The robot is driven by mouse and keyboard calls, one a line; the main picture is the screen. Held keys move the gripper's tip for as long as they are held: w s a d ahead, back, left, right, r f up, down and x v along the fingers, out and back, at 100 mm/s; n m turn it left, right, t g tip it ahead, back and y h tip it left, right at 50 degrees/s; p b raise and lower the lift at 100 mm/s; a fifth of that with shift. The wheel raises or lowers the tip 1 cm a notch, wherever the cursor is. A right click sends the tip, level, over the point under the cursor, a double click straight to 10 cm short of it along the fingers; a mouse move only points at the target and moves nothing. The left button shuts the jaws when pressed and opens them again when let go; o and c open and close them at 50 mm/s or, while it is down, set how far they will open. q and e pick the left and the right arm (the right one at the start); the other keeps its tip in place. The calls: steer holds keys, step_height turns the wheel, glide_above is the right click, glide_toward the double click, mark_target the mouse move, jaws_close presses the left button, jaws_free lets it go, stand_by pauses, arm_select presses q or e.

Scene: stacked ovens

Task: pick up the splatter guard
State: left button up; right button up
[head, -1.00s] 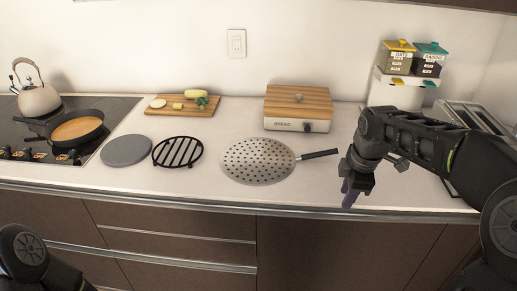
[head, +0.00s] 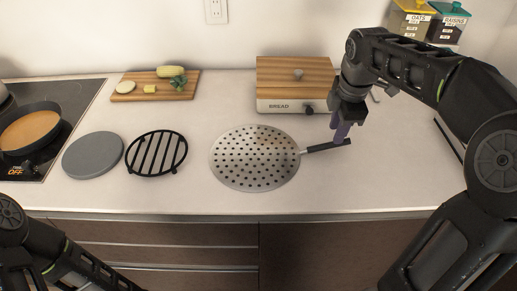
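The splatter guard (head: 253,158) is a round, perforated metal disc lying flat on the counter, with a black handle (head: 322,148) pointing right. My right gripper (head: 341,132) points down at the outer end of the handle, and its purple fingertips overlap the handle in the picture. I cannot tell whether the fingers are closed on it or only around or above it. My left arm (head: 60,262) shows at the lower left, but its gripper is out of view.
A bread box (head: 290,105) stands just behind the handle. Left of the guard lie a black trivet (head: 157,154) and a grey round slab (head: 93,155). A cutting board (head: 187,89) with vegetables is behind them. A pan (head: 30,128) sits on the stove. The counter in front is clear.

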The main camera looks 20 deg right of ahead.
mark_target(331, 145)
steer(key=shift+f, duration=0.1)
steer(key=shift+w+f, duration=0.15)
steer(key=shift+f, duration=0.5)
steer(key=shift+w+f, duration=0.15)
steer(key=shift+f, duration=0.45)
steer(key=shift+w+d+f+p, duration=0.1)
steer(key=shift+w+f+p, duration=0.05)
steer(key=shift+f, duration=0.7)
steer(key=shift+w+d+f+p, duration=0.1)
steer(key=shift+w+f+p, duration=0.05)
steer(key=shift+f, duration=0.7)
steer(key=shift+w+d+f+p, duration=0.1)
steer(key=shift+w+f+p, duration=0.05)
steer(key=shift+f, duration=0.7)
steer(key=shift+c, duration=0.2)
jaws_close()
